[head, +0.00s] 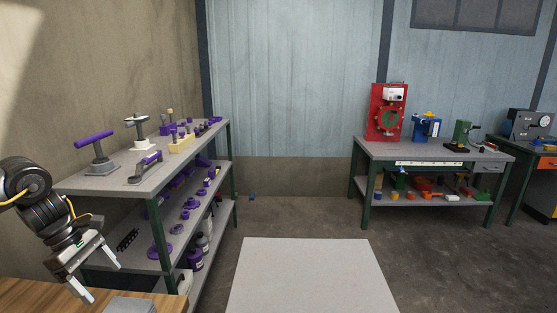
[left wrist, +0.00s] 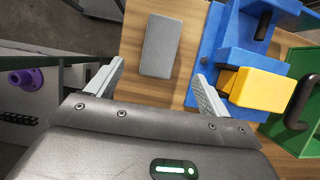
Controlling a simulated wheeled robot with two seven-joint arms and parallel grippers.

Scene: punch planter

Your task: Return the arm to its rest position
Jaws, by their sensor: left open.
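My left gripper (head: 104,284) is at the lower left of the head view, above the corner of a wooden tabletop (head: 40,296). Its two fingers are spread apart with nothing between them. In the left wrist view the open fingers (left wrist: 160,74) point toward a flat grey block (left wrist: 160,46) on the wood. The block also shows at the bottom edge of the head view (head: 132,305). I cannot tell how high the fingers are above it. My right gripper is in neither view.
A blue fixture (left wrist: 214,52) with a yellow block (left wrist: 258,90) and a green part (left wrist: 298,95) stand right of the gripper. A grey shelf unit (head: 75,184) with purple-handled tools is close behind my left arm. A workbench (head: 430,152) stands far right.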

